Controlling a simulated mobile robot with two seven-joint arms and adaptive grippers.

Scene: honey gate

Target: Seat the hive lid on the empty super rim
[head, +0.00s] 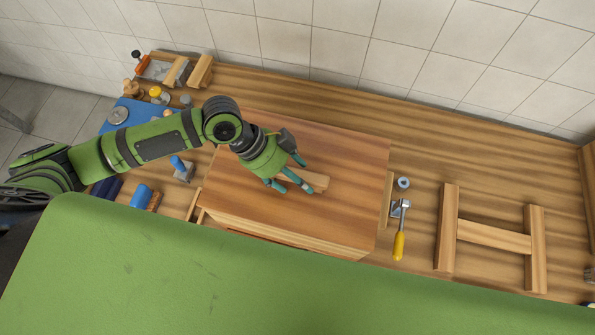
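The hive lid (345,150) is a broad reddish-brown wooden board with a short pale wooden handle (319,182) on top. It lies over a wooden box body (300,244), whose front shows below its near edge. The rim under the lid is hidden, so I cannot tell whether the lid touches it all round. My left gripper (304,176) is over the lid, with teal fingers on both sides of the handle. I cannot tell whether the fingers press on it. My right gripper is not in view.
A yellow-handled tool (399,235) and a metal cup (403,183) lie right of the box. An H-shaped wooden frame (495,235) lies farther right. Brushes (143,196), a blue mat (134,110) and an open crate (160,69) crowd the left. The back bench is clear before the tiled wall.

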